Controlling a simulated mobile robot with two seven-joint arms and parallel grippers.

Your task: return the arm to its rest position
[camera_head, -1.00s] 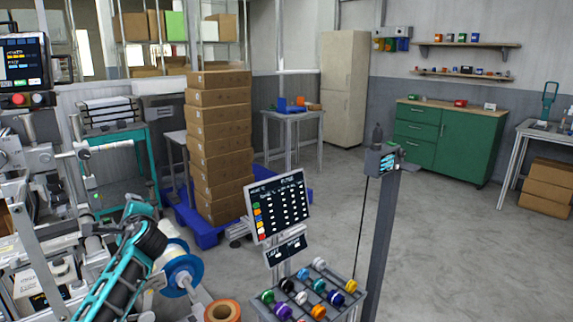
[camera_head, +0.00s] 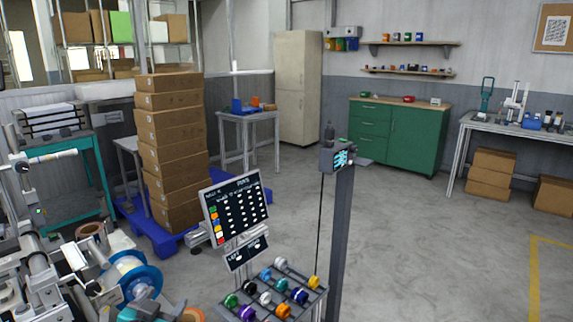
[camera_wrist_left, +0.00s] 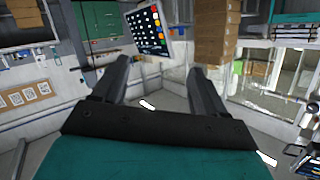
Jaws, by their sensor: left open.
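In the left wrist view, the two dark fingers of my left gripper (camera_wrist_left: 160,85) stand well apart. Nothing is held between them. The wrist view is upside down, with the dark display board (camera_wrist_left: 148,30) beyond the fingertips. In the head view, only a bit of teal and black, likely my left arm, shows low at the bottom edge. The gripper's fingers cannot be made out there. My right gripper is in neither view.
A machine with a blue-rimmed reel (camera_head: 146,275) stands at the lower left. A rack of coloured spools (camera_head: 262,311) and the display board (camera_head: 235,208) stand at bottom centre. A grey post (camera_head: 338,230) rises beside them. Stacked boxes (camera_head: 170,150) stand behind. The floor at right (camera_head: 440,250) is clear.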

